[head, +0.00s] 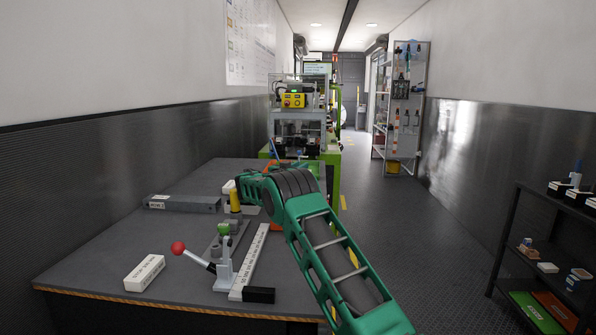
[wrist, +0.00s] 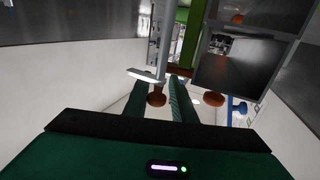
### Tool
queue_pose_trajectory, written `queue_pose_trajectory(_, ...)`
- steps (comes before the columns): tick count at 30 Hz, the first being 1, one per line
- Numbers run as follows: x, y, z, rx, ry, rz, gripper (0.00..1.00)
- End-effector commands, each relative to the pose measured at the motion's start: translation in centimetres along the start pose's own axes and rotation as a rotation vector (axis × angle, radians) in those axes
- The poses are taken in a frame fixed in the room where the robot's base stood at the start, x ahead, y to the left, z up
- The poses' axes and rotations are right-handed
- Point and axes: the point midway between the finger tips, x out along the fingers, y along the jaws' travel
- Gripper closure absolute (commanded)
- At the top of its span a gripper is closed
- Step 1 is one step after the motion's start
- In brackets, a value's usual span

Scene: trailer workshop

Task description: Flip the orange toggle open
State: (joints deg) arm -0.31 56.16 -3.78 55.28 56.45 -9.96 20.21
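My green arm reaches forward over the workbench in the head view, and its wrist hides what lies behind it. My gripper (wrist: 157,108) shows in the wrist view with two green fingers apart. Between or just beyond the fingers are an orange-brown knob (wrist: 157,98) and a grey post with a pale bar (wrist: 146,75). I cannot tell whether the fingers touch them.
On the workbench (head: 110,262) stand a clamp with a red ball handle (head: 178,248), a white ruler (head: 250,260), a white block (head: 145,272), a grey bar (head: 182,203) and a yellow-handled tool (head: 235,200). A machine stands behind. The aisle on the right is clear, with a black shelf beyond.

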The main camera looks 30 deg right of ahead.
Motion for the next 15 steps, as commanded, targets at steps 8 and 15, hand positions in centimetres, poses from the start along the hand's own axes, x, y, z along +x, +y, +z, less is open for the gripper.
queue_pose_trajectory(8,0.1,0.2,0.1,-0.001,-0.001,0.003,0.78)
queue_pose_trajectory(15,-1.7,0.1,0.0,-0.002,-0.001,0.002,0.78)
